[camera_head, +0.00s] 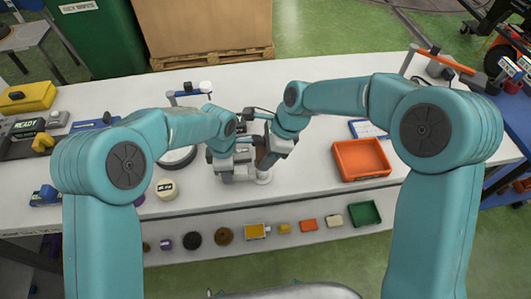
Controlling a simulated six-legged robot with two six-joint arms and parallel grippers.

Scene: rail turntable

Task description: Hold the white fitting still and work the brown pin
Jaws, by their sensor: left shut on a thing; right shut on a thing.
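The white fitting (264,178) is on the white bench near its middle, and only a small pale rounded part of it shows. My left gripper (243,171) is low over the bench at the fitting's left side and is shut on it, though the contact is mostly hidden. The brown pin (262,158) shows as a small dark brown patch between the two grippers, just above the fitting. My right gripper (272,152) comes in from the upper right and is shut on the pin. The pin's lower end and its seat in the fitting cannot be made out.
An orange tray (361,159) stands to the right, with clear bench between. A lower front shelf holds several small parts and a green bin (364,213). A yellow box (27,97) is far left.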

